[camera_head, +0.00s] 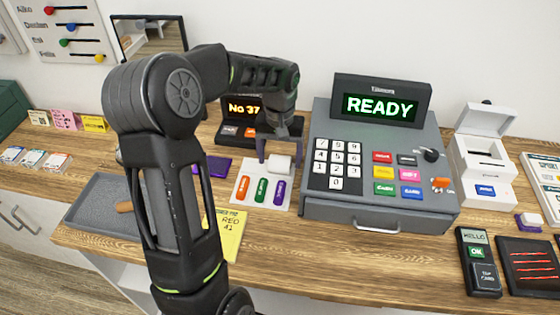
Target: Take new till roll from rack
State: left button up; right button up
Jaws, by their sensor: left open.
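My left gripper (280,154) reaches in over the counter and points down, with its fingers apart. A small white block-like object (281,162) shows between and just below the fingertips; I cannot tell if they touch it, or if it is a till roll. It is at the back edge of a white card (243,190) with orange, green and purple pieces. No rack of rolls can be clearly made out; my arm hides part of the counter. A white receipt printer (483,165) stands at the right with its lid raised. My right gripper is out of view.
A grey till (380,190) showing READY stands right of the gripper. A small display (243,108) reading "No 37" is behind it. A grey tray (95,205) and yellow note (231,235) lie near my arm. A card terminal (478,262) is at front right.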

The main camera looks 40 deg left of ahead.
pick_arm(q)
jog(key=shift+f, duration=0.9)
jog(key=c, duration=1.5)
